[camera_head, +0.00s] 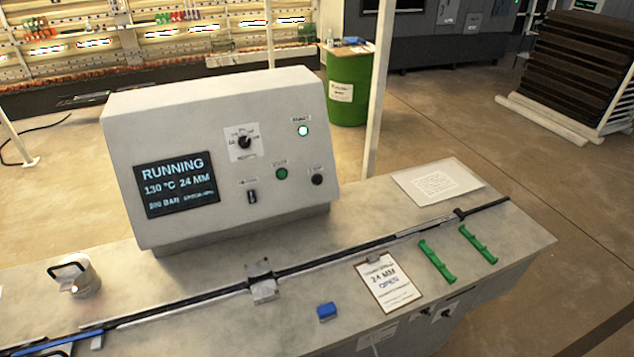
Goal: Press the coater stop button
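The grey control box (220,110) stands on the bench with its sloped panel towards me. Its screen (178,184) reads RUNNING, 130 °C, 24 MM. A green button (281,174) and a dark round button (317,179) sit side by side at the panel's lower right. The small labels above them are too blurred to read surely, so I cannot tell for certain which is the stop button. A lit pale green lamp (303,131) is above them. A rotary dial (244,142) and a small black switch (252,196) are to their left. Neither gripper shows.
A long dark bar (330,262) crosses the bench (225,315) in front of the box, through a metal block (262,281). A blue block (326,312), clipboard (389,283), two green pieces (437,261) and a handled metal cup (76,277) also lie there.

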